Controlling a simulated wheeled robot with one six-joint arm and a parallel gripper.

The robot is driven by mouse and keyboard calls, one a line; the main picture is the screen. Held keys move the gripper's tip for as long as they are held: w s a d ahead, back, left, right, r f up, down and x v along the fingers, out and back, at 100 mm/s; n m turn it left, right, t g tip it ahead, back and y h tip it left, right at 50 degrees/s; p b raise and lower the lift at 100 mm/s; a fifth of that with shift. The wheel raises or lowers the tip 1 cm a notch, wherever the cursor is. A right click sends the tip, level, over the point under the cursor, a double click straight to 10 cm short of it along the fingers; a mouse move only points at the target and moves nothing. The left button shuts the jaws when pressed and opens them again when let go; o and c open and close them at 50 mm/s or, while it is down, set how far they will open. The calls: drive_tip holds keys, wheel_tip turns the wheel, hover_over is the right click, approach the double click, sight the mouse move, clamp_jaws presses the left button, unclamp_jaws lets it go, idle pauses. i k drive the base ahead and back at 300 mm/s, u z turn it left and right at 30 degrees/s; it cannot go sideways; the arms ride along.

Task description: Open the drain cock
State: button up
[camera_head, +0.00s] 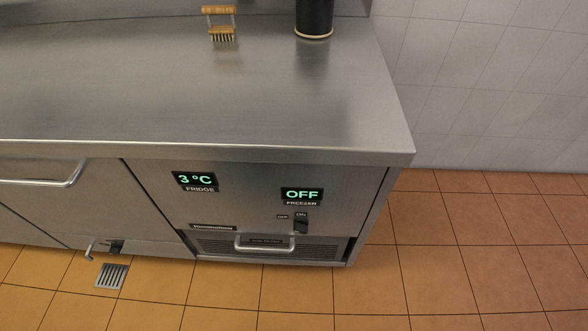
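A small drain cock (103,246) sticks out at the lower left of the steel counter, near the floor. It has a bent metal spout on its left and a dark part, perhaps its handle, on its right. The cock is too small in the view to tell whether it is open or shut. A slotted floor drain (111,276) lies in the tiles just below it. My gripper is not in view.
The steel counter (190,95) carries a wooden-handled brush (220,24) and a black cylinder (314,17). The front has a bar handle (45,178), a fridge display reading 3 °C (195,180), a freezer display reading OFF (302,195) and a lower handle (264,243). The tiled floor (480,260) at right is clear.

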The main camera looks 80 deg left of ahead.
sight(115, 249)
drive_tip(key=u, duration=4.05)
drive_tip(key=k, duration=0.2)
drive_tip(key=i, duration=0.2)
drive_tip(key=u, duration=1.55)
drive_tip(key=i, duration=3.05)
drive_tip(key=z, duration=0.95)
